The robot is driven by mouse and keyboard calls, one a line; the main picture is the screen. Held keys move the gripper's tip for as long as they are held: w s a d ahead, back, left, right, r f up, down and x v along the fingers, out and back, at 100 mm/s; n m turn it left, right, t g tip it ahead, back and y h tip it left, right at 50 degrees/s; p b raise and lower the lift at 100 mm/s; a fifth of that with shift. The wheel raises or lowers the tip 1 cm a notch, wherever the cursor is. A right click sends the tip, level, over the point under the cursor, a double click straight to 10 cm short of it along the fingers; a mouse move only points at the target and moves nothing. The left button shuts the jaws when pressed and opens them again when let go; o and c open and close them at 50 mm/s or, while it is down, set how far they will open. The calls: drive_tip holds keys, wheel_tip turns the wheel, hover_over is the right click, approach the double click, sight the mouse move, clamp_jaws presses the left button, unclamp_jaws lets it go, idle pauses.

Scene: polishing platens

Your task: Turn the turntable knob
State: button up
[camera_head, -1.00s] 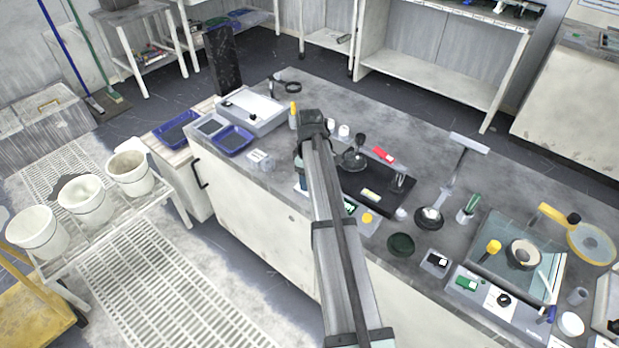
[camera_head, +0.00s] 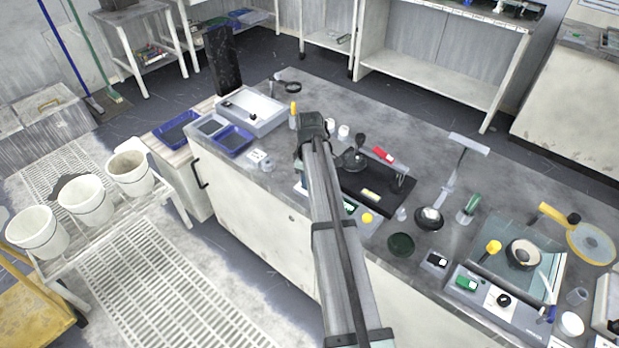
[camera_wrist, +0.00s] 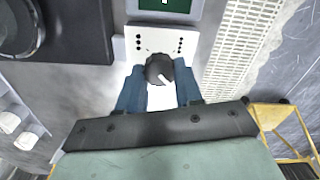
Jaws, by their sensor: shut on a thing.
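The turntable knob (camera_wrist: 157,67) is black and round with a white pointer line. It stands on a pale control panel (camera_wrist: 178,36) with small black dots and a green screen (camera_wrist: 165,5) beyond it. My gripper (camera_wrist: 160,72) has its two blue fingers on either side of the knob and is shut on it. The pointer slants toward the lower right in the wrist view. In the head view my own arm hides the knob and the fingers.
A dark round platter (camera_wrist: 20,25) lies at the upper left of the wrist view. White buckets (camera_head: 38,233) stand at the left.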

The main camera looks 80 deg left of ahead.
drive_tip(key=shift+c, duration=0.3)
drive_tip(key=m, duration=0.4)
drive_tip(key=shift+m, duration=0.4)
drive_tip(key=m, duration=0.4)
drive_tip(key=shift+w+m, duration=0.1)
drive_tip(key=shift+m, duration=0.2)
drive_tip(key=m, duration=0.4)
drive_tip(key=shift+w+m, duration=0.1)
drive_tip(key=shift+m, duration=2)
drive_tip(key=o, duration=1)
drive_tip(key=shift+o, duration=0.2)
